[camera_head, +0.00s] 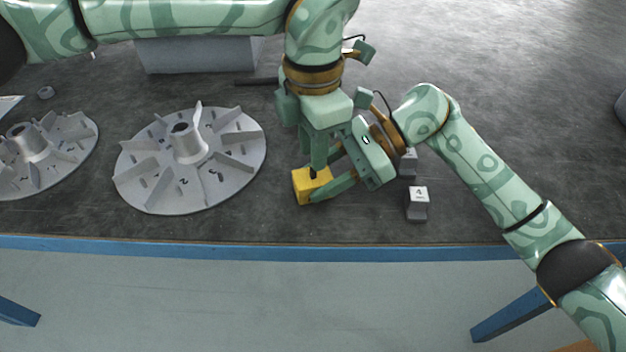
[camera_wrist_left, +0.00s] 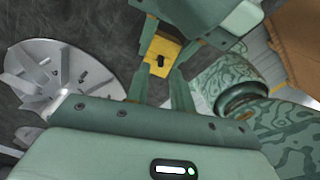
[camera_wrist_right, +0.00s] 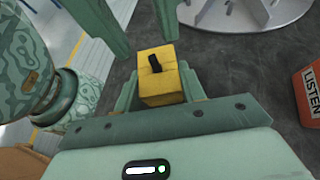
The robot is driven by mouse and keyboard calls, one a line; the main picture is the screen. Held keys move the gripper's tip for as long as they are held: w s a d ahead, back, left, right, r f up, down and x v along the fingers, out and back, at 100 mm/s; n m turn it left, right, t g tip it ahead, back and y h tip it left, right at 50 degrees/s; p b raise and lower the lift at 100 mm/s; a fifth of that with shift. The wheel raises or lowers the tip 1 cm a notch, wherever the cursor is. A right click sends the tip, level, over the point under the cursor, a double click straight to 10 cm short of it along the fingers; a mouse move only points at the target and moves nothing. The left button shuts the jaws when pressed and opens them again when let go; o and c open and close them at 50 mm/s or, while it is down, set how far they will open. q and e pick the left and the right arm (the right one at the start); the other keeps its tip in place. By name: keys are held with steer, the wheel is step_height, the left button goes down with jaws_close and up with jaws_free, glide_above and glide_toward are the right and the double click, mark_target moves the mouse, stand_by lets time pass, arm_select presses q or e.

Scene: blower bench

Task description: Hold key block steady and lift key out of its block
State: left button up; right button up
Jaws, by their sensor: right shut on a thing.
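The yellow key block (camera_head: 303,187) sits on the dark bench near its front edge. It also shows in the left wrist view (camera_wrist_left: 166,45) and the right wrist view (camera_wrist_right: 160,88). A small black key (camera_wrist_right: 154,62) stands up from the block's top and also shows in the left wrist view (camera_wrist_left: 159,60). My right gripper (camera_head: 319,184) comes from the right and is shut on the block, a finger on either side. My left gripper (camera_head: 318,160) points down from above. Its fingers (camera_wrist_left: 160,78) are apart, above the block, and the key is not gripped.
A finned grey impeller (camera_head: 232,160) lies left of the block, with another impeller (camera_head: 68,150) farther left. Small numbered weights (camera_head: 418,205) stand to the right. A red block marked LISTEN (camera_wrist_right: 309,92) shows in the right wrist view. The blue bench edge (camera_head: 200,246) is in front.

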arm_select(q)
steer(key=shift+f, duration=1.35)
jaws_close()
steer(key=shift+r, duration=0.1)
steer(key=shift+r, duration=3.45)
arm_select(e)
steer(key=shift+f, duration=0.1)
steer(key=o, duration=0.8)
steer(key=shift+o, duration=0.2)
